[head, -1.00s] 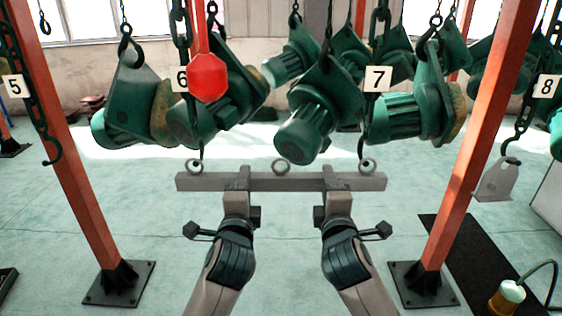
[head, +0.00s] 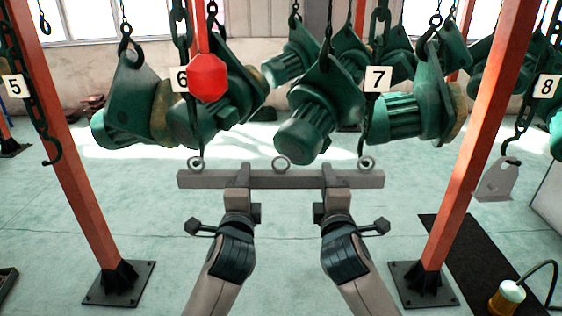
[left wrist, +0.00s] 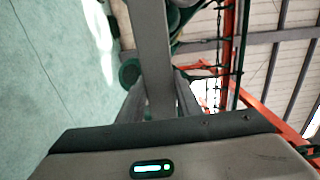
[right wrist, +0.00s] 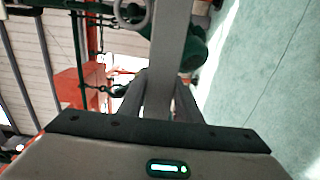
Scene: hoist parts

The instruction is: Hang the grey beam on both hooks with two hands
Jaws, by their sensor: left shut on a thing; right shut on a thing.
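The grey beam (head: 282,179) is held level in the head view, with three rings on its top edge. My left gripper (head: 238,176) is shut on the beam left of its middle, my right gripper (head: 328,176) right of its middle. The beam also passes between the fingers in the left wrist view (left wrist: 152,50) and the right wrist view (right wrist: 168,60). The left hook's chain (head: 180,30), by sign 6, and the right hook's chain (head: 369,30), by sign 7, hang above the end rings. The hook tips are close to these rings; I cannot tell whether they pass through them.
Green hoist motors (head: 312,110) hang just above and behind the beam. A red block (head: 208,78) hangs beside sign 6. Orange posts stand at left (head: 75,170) and right (head: 465,160). The floor below the beam is clear.

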